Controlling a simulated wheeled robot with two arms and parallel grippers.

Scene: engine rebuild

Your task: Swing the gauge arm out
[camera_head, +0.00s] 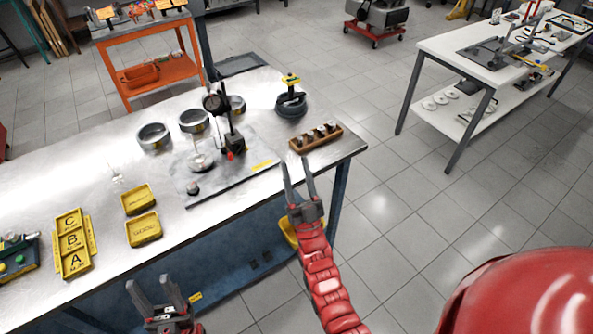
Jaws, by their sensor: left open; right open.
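The gauge stand (231,140) stands on a grey plate (240,176) on the steel bench. It has a black upright post and a red detail near its foot. A round dial gauge (212,102) sits at its upper left, above a clear round piece (201,162) on the plate. My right gripper (298,166) is open and empty, pointing up by the bench's front edge, right of the plate. My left gripper (153,288) is open and empty, low in front of the bench. Neither gripper touches the gauge stand.
Metal rings (154,137) stand behind the plate. A wooden rack (316,138) with small parts and a dark round fixture (291,103) are on the right. Yellow trays (143,229) and a yellow lettered holder (73,243) lie left. Bare steel (50,165) shows at far left.

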